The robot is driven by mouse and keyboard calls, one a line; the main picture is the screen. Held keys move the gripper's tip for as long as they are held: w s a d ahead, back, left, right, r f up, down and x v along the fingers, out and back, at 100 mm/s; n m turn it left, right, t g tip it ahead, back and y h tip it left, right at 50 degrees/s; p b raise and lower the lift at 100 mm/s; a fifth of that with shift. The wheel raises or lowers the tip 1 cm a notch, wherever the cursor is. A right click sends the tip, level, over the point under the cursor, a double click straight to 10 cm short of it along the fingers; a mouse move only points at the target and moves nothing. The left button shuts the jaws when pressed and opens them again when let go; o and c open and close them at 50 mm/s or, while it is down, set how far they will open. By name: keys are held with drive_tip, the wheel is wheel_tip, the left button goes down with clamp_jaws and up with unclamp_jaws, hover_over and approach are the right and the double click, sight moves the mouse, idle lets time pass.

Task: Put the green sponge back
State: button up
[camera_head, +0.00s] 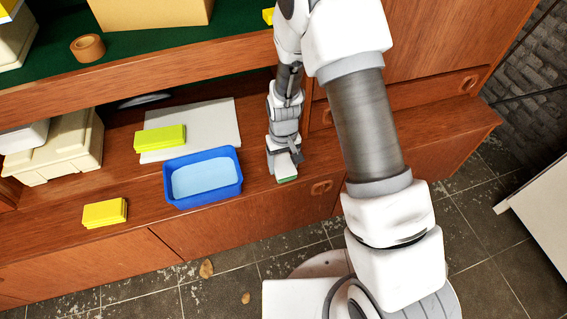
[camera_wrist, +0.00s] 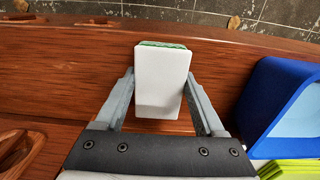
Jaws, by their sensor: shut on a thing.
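The green sponge (camera_head: 288,179) shows as a small green edge under my gripper (camera_head: 284,168) in the head view, at the front of the wooden shelf, right of the blue tub. In the wrist view the sponge (camera_wrist: 163,82) is a white block with a green layer along its far edge. My gripper (camera_wrist: 162,100) is shut on it, one finger on each side. The sponge is over the wooden surface; I cannot tell whether it touches it.
A blue tub (camera_head: 205,197) with light blue contents stands left of my gripper. Yellow-green blocks lie on a grey sheet (camera_head: 218,118) and at the shelf's front left (camera_head: 105,212). A beige case (camera_head: 62,153) stands farther left. The upper shelf (camera_head: 150,74) overhangs behind.

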drive_tip(key=o, duration=1)
drive_tip(key=shift+f, duration=0.15)
wheel_tip(320, 180, up, 12)
drive_tip(key=p, duration=0.5)
drive_tip(key=shift+r, duration=0.25)
wheel_tip(320, 180, up, 9)
drive_tip(key=t, duration=0.1)
hover_over(284, 164)
drive_tip(key=d, duration=0.3)
drive_tip(key=s+d+r+m+t, duration=0.1)
drive_tip(key=s+d+r, duration=0.25)
drive_tip(key=r, duration=0.35)
drive_tip(key=s+d+r+m+t, duration=0.1)
drive_tip(key=s+d+r+t, duration=0.1)
drive_tip(key=s+r, duration=0.45)
drive_tip(key=shift+m+t, duration=0.6)
drive_tip(key=shift+t, duration=0.2)
drive_tip(key=s+d+r, duration=0.1)
drive_tip(key=s+r, duration=0.1)
drive_tip(key=s+d+r, duration=0.1)
drive_tip(key=s+r, duration=0.1)
drive_tip(key=s, duration=0.1)
drive_tip(key=s+d+r, duration=0.1)
drive_tip(key=s+r, duration=0.1)
drive_tip(key=s, duration=0.1)
drive_tip(key=shift+d, duration=0.3)
drive_tip(key=shift+r, duration=0.1)
wheel_tip(284, 164, up, 20)
drive_tip(key=p, duration=2)
